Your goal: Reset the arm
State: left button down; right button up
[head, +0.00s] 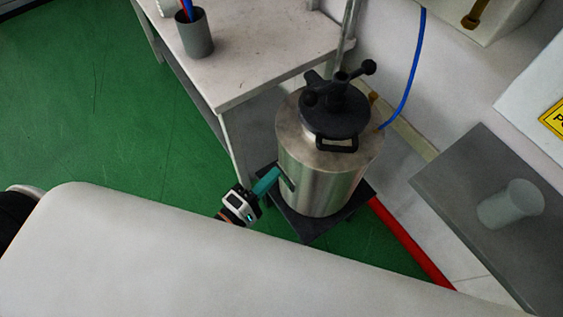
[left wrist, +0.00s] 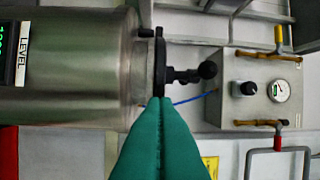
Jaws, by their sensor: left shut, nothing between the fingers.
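My left gripper (head: 266,182) shows in the head view just left of a steel tank (head: 325,174), pointing toward its side. Its teal fingers (left wrist: 160,140) are pressed together in the left wrist view, with nothing between them. I cannot tell whether the fingertips touch the tank. The tank also fills the upper left of the left wrist view (left wrist: 80,60), where it appears sideways with a level display. A black lid fitting with knobs (head: 337,105) sits on the tank. My right gripper is in neither view.
The tank stands on a dark base (head: 310,228). A pale table (head: 265,55) with a grey cup (head: 195,35) stands behind left. A grey surface with a translucent cup (head: 510,205) is at right. A blue hose (head: 412,75) runs to the tank. Green floor (head: 90,110) is open at left.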

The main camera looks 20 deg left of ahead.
pick_arm(q)
jog(key=v, duration=0.3)
jog(key=shift+s, duration=0.1)
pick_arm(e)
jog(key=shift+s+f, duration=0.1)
